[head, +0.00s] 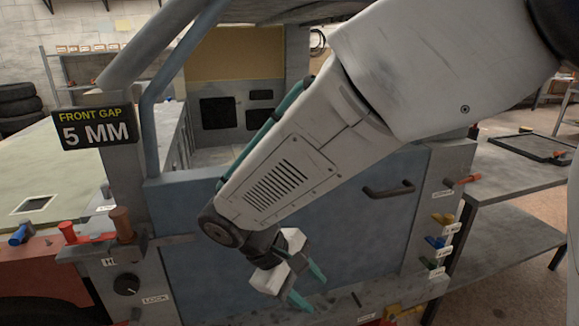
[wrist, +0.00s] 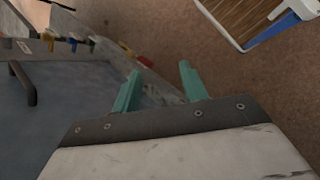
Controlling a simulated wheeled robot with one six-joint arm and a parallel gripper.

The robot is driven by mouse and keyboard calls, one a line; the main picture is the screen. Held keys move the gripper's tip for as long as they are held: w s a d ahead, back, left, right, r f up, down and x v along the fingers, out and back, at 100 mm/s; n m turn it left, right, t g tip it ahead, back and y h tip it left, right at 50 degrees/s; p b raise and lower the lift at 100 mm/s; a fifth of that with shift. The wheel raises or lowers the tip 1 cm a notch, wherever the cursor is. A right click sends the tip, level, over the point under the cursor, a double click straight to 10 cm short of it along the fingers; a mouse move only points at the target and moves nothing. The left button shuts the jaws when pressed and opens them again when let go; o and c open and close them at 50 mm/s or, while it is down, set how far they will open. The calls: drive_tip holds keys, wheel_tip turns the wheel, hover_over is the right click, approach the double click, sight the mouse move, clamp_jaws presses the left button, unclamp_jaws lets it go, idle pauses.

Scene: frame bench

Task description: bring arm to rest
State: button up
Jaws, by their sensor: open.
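My gripper (head: 306,287) hangs in front of the lower part of a blue-grey door panel (head: 360,235) in the head view. Its two teal fingers are apart with nothing between them. In the wrist view my gripper (wrist: 160,92) also shows open and empty, with the bench edge and the brown floor beyond it. My white arm reaches down from the upper right and hides part of the door and the frame behind it.
A dark handle (head: 388,190) sticks out from the door. Coloured levers (head: 437,241) line the right post. A grey side table (head: 510,235) stands at the right.

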drive_tip(key=s+d+r+m+y, duration=0.3)
drive_tip(key=s+d+r+m, duration=0.2)
drive_tip(key=d, duration=0.6)
drive_tip(key=s+d+r+m+t+y, duration=0.1)
drive_tip(key=s+d+r+m+y, duration=0.3)
drive_tip(key=d, duration=0.8)
drive_tip(key=s+r+m, duration=0.2)
drive_tip(key=s, duration=0.2)
drive_tip(key=shift+s+d+r, duration=0.15)
drive_tip(key=shift+d+r, duration=0.05)
drive_tip(key=shift+r, duration=0.15)
